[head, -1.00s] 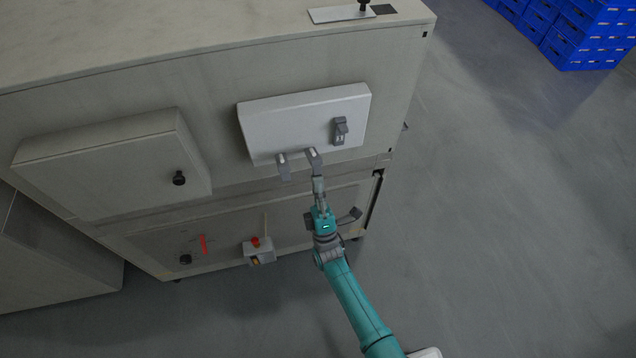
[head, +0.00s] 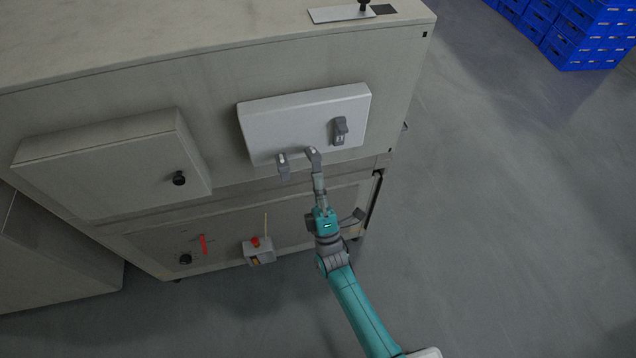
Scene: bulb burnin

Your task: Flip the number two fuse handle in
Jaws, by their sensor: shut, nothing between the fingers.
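The white fuse box (head: 300,112) is on the front of the grey cabinet. It carries three grey fuse handles. The right handle (head: 340,130) sits higher, close against the box face. The left handle (head: 283,166) and the middle handle (head: 313,159) stick out and down at the box's lower edge. The middle one is the number two by position; I can read no labels. My gripper (head: 318,177) is shut with nothing held, just below the middle handle's end. Whether it touches that handle is hard to tell, as the fingertips are small here.
Left of the fuse box is a grey box with a black knob (head: 179,178). Below are a small box with a red button (head: 255,242) and a red lever (head: 203,244). Blue crates (head: 585,35) stand far right. The floor on the right is clear.

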